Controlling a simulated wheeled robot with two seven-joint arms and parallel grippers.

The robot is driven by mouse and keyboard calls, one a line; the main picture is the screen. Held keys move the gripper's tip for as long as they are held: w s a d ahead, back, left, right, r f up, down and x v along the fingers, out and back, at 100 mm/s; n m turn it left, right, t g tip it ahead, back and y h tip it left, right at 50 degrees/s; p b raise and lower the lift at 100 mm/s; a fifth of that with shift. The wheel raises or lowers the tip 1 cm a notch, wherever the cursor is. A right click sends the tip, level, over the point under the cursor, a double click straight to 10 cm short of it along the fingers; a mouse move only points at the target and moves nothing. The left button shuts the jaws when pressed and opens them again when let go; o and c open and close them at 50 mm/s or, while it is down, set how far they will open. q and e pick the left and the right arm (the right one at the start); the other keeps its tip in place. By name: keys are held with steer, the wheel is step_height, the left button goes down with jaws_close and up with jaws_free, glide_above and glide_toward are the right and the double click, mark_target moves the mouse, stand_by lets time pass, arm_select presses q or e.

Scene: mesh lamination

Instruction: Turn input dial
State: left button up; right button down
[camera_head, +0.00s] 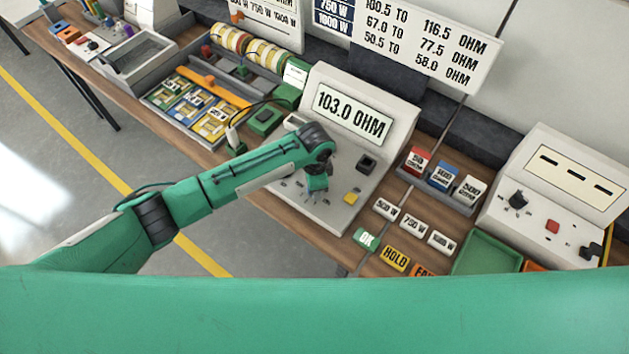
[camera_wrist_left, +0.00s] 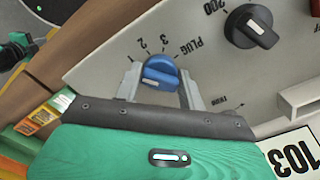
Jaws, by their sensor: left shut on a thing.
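The blue input dial (camera_wrist_left: 160,72) sits on a light grey panel in the left wrist view. Markings "2", "3" and "PLUG" are printed around it, and a white line marks its face. My left gripper (camera_wrist_left: 158,86) is shut on this dial, with one finger on each side. In the head view my left gripper (camera_head: 317,184) reaches down onto the meter (camera_head: 325,212), whose display reads 103.0 OHM. The dial is hidden there behind the gripper and wrist. My right gripper is not in view.
A black dial (camera_wrist_left: 250,27) marked "200" is close to the blue one. A yellow button (camera_head: 352,198) is on the meter's right side. Card trays (camera_head: 200,108) stand left, and a second device (camera_head: 553,205) and a green tray (camera_head: 487,253) stand right.

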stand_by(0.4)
arm_select(q)
steer(key=o, duration=0.9)
steer(key=shift+r, duration=0.15)
steer(key=shift+w+r, duration=0.1)
steer(key=shift+r, duration=0.25)
step_height(320, 180, up, 13)
steer(key=b, duration=0.3)
steer(key=shift+b, duration=0.3)
steer(key=shift+f, duration=0.1)
